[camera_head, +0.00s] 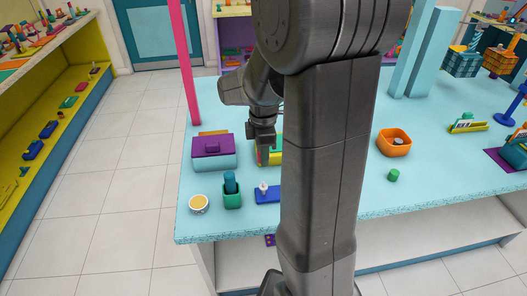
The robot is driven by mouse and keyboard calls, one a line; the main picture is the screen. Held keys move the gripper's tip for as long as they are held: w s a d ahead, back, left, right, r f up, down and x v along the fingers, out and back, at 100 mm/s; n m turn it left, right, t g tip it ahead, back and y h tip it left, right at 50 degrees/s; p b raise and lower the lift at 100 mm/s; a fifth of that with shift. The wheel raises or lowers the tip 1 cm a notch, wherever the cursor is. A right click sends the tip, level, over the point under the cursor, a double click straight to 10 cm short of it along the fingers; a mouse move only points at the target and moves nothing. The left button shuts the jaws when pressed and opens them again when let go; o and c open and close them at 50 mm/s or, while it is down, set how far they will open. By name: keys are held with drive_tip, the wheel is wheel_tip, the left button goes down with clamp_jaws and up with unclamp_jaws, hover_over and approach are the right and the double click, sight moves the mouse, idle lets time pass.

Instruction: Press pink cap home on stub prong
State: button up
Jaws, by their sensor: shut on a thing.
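My gripper (263,152) points down over the back part of the pale blue table (440,180). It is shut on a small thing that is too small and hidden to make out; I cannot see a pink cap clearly. A short whitish prong (263,187) stands upright on a blue base (267,196) near the table's front edge. In the picture the gripper is above this prong and apart from it. My arm covers the area to the right of the base.
A purple-topped box (213,148), a green holder (232,200) with a teal cylinder and a round cup (198,204) stand left of the base. A yellow-green box (276,156) is beside the gripper. An orange bowl (394,146) and green cylinder (393,175) lie right.

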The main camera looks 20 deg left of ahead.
drive_tip(key=shift+f, duration=0.1)
drive_tip(key=shift+f+b, duration=2.85)
drive_tip(key=shift+f, duration=1)
drive_tip(key=shift+f+b, duration=1.25)
drive_tip(key=shift+f, duration=0.55)
drive_tip(key=o, duration=1.1)
drive_tip(key=shift+c, duration=0.2)
drive_tip(key=shift+r, duration=0.15)
wheel_tip(320, 180, up, 8)
drive_tip(key=p, duration=0.6)
drive_tip(key=shift+p, duration=0.3)
